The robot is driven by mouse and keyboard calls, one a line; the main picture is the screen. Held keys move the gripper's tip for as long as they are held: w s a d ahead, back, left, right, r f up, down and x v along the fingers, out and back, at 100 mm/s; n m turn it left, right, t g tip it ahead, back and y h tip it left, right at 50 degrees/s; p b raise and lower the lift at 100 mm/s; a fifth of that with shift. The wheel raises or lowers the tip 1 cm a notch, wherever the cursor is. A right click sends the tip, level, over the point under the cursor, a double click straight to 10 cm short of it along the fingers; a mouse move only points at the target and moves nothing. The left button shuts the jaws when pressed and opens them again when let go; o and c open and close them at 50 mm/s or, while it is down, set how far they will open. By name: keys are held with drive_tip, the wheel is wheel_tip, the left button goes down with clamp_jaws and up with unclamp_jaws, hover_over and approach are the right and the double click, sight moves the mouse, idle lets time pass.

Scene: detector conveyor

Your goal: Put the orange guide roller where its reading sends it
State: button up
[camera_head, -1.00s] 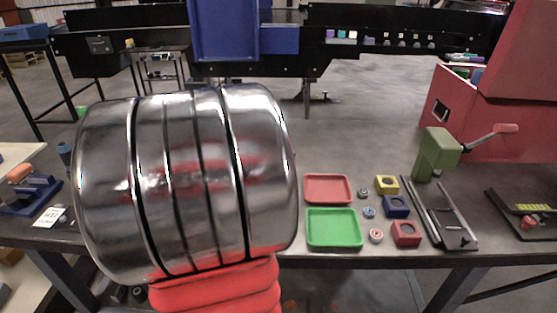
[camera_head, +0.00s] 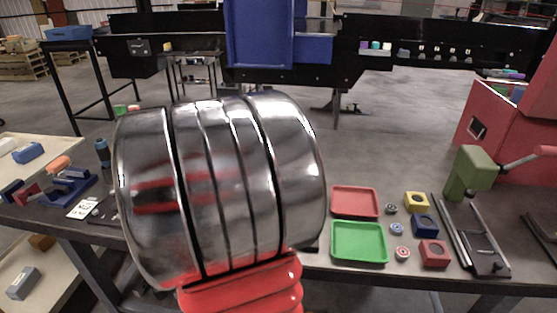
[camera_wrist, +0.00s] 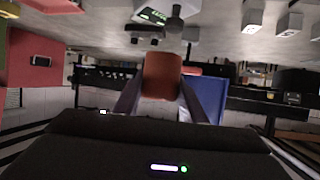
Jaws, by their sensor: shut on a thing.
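My gripper (camera_wrist: 160,98) shows in the wrist view, its two fingers on either side of an orange roller (camera_wrist: 162,75). It is shut on the roller and holds it in front of the wrist camera. In the head view my arm's shiny links fill the middle, and the gripper and held roller do not show. A small device with a lit green display (camera_wrist: 153,15) is at the top of the wrist view, apart from the roller. Its text is too small to read.
In the head view, a red tray (camera_head: 355,188) and a green tray (camera_head: 340,256) lie on the bench, near yellow (camera_head: 416,196), blue (camera_head: 413,228) and red (camera_head: 434,262) blocks. A green hand-lever press (camera_head: 470,172) stands right. An orange cylinder (camera_head: 59,165) is at left.

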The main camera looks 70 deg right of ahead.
drive_tip(key=w+a+f+n+t+y, duration=0.1)
drive_tip(key=w+a+n+t, duration=0.2)
drive_tip(key=w+a, duration=0.4)
drive_tip(key=w+a+f+n+t+y, duration=0.1)
drive_tip(key=w+a+n+t, duration=0.2)
drive_tip(key=w+a, duration=0.4)
drive_tip(key=w+a+f+n+t+y, duration=0.2)
drive_tip(key=w+a, duration=0.5)
drive_tip(key=w, duration=0.6)
drive_tip(key=shift+w+a+f+n+t, duration=0.1)
drive_tip(key=shift+w+n+t, duration=0.05)
drive_tip(key=shift+n+t, duration=0.35)
drive_tip(key=shift+w+a+n+t, duration=0.15)
drive_tip(key=shift+n+t, duration=0.25)
drive_tip(key=shift+t, duration=0.2)
drive_tip(key=w+a+f+n+t+y, duration=0.1)
drive_tip(key=w+a+f+n+y, duration=0.1)
drive_tip(key=a, duration=0.8)
drive_tip(key=w+a+f+n+t+y, duration=0.1)
drive_tip(key=w+a+f+n+y, duration=0.1)
drive_tip(key=a, duration=0.8)
drive_tip(key=w+a+f+n+t+y, duration=0.1)
drive_tip(key=w+a+f+n+y, duration=0.2)
drive_tip(key=a, duration=0.7)
drive_tip(key=shift+a+f+n+t+y, duration=0.2)
drive_tip(key=shift+f+n+t+y, duration=0.15)
drive_tip(key=shift+n+y, duration=0.65)
drive_tip(key=shift+s, duration=0.1)
